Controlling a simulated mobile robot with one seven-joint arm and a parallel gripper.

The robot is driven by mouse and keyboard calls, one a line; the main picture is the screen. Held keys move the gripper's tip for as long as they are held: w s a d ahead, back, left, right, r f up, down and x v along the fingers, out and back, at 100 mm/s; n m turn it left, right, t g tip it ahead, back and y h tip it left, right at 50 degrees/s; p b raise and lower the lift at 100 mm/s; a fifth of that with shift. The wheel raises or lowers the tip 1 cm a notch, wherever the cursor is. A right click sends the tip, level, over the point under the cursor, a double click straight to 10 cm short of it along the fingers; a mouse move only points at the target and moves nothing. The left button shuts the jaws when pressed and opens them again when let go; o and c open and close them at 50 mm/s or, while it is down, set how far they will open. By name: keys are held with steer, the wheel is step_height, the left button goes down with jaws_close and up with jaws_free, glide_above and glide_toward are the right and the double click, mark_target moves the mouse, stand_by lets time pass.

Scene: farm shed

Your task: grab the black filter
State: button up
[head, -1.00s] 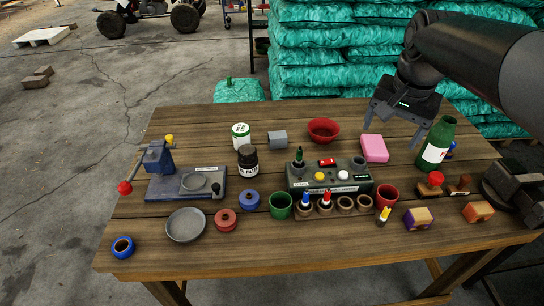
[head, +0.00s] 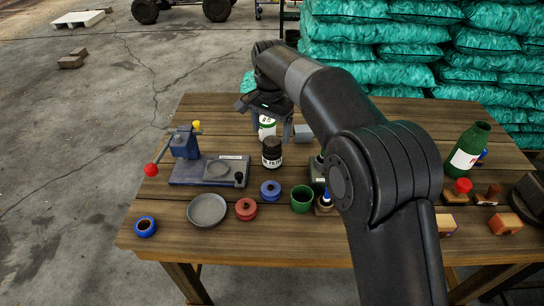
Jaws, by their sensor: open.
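The black filter (head: 272,153) is a short black cylinder with a pale lettered label. It stands upright on the wooden table, right of the blue press. My gripper (head: 262,137) is open, above and behind the filter in the head view, with its fingers pointing down. One finger shows left of the white can and the other right of it. I cannot tell the exact height of the fingers, and no contact with the filter shows.
A white can with a green top (head: 267,127) stands behind the filter, partly covered by my gripper. A grey block (head: 303,133) is to its right. The blue press (head: 207,170) is at left. A blue spool (head: 270,190) and green cup (head: 302,199) are in front. My arm hides the table's middle right.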

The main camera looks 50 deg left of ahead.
mark_target(272, 151)
steer(key=f, duration=0.9)
steer(key=shift+w+a+f, duration=0.1)
steer(key=shift+w+f, duration=0.05)
steer(key=shift+w, duration=0.15)
steer(key=c, duration=1.2)
